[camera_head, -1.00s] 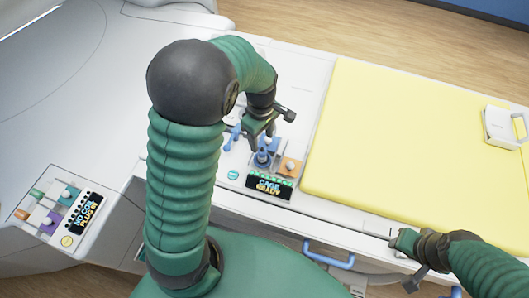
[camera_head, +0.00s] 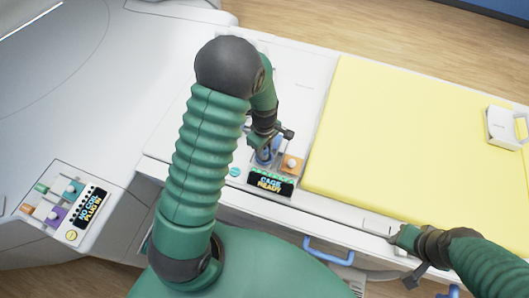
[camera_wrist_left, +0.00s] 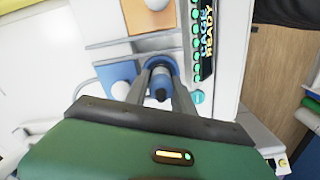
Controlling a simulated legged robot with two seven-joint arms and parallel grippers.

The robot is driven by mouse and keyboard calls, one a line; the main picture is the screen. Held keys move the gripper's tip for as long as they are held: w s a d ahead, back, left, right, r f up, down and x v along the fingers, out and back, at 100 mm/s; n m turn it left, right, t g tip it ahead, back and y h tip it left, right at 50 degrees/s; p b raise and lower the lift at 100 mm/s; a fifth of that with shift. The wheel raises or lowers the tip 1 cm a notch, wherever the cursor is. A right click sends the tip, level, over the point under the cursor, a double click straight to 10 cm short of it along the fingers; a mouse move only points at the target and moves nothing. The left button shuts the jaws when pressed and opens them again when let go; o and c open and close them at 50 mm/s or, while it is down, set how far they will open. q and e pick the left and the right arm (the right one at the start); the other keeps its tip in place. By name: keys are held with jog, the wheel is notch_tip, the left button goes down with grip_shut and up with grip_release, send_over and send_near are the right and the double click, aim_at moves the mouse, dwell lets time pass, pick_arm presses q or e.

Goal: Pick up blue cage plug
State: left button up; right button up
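The blue cage plug (camera_wrist_left: 160,82) stands in its round blue socket beside the "CAGE READY" display (camera_wrist_left: 206,35). My left gripper (camera_wrist_left: 161,72) points down over it, with one finger on each side of the plug. The fingers look apart, with narrow gaps to the plug, and contact is not clear. In the head view, the left gripper (camera_head: 266,150) is at the panel and partly covers the plug. My right gripper (camera_head: 404,258) is low at the right by the table's front edge. Its finger opening is not clear.
An orange block with a white knob (camera_head: 291,164) sits right of the plug. A blue block with a white knob (camera_wrist_left: 121,88) is close by. A yellow mat (camera_head: 415,150) covers the table at right. Another panel reading "NO COIL PLUG IN" (camera_head: 90,208) is at left.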

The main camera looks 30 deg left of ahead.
pick_arm(q)
grip_shut()
jog(key=shift+w+r, duration=0.1)
jog(key=shift+r, duration=0.45)
notch_tip(320, 180, up, 2)
jog(key=shift+r+b, duration=0.15)
jog(key=shift+b, duration=0.4)
jog(key=s+d+b, duration=0.2)
jog(key=s+b, duration=0.1)
jog(key=s, duration=0.4)
jog(key=s+d+r+b, duration=0.1)
jog(key=s+d+b, duration=0.2)
jog(key=s, duration=0.5)
jog(key=shift+d+r+b, duration=0.3)
jog(key=shift+d+b, duration=0.05)
jog(key=shift+b, duration=0.2)
